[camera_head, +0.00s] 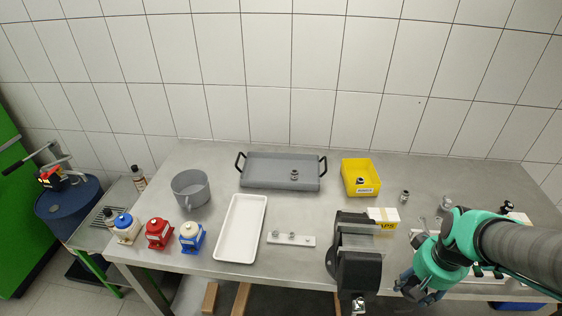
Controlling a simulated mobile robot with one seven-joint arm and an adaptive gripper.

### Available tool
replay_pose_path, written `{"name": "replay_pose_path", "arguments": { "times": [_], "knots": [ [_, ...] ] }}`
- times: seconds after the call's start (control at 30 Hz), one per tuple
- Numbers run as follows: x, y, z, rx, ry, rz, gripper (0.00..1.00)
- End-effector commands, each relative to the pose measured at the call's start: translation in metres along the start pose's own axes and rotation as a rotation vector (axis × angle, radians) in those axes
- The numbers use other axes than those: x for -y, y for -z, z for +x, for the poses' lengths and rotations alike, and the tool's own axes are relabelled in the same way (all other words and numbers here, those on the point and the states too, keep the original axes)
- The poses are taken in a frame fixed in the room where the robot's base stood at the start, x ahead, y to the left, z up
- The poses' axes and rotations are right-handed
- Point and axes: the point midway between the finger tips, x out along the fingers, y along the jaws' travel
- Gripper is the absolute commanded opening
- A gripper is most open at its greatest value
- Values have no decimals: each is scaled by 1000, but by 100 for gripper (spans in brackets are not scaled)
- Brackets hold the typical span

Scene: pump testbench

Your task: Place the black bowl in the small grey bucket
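The small grey bucket (190,189) stands on the left part of the metal table, with a handle at its front. I cannot make out a black bowl anywhere in this view; it may be hidden or outside the picture. My gripper (418,291) is at the lower right, near the table's front edge, far to the right of the bucket. My teal wrist covers much of it, so I cannot see whether its fingers are apart or hold anything.
A white tray (240,230) lies right of the bucket. A grey tray with black handles (270,171) and a yellow bin (361,169) stand behind. Blue, red and white containers line the front left. A black vise-like device (354,255) stands between my gripper and the bucket.

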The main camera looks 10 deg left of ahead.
Motion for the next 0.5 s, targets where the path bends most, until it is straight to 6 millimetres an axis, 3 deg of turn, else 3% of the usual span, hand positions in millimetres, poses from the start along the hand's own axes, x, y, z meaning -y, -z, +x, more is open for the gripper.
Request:
{"name": "replay_pose_path", "arguments": {
  "times": [0.2, 0.5],
  "knots": [
    [0, 8, -55, -4, -1, 0, 22],
    [1, 16, -108, 1, 0, -5, 22]
  ]
}}
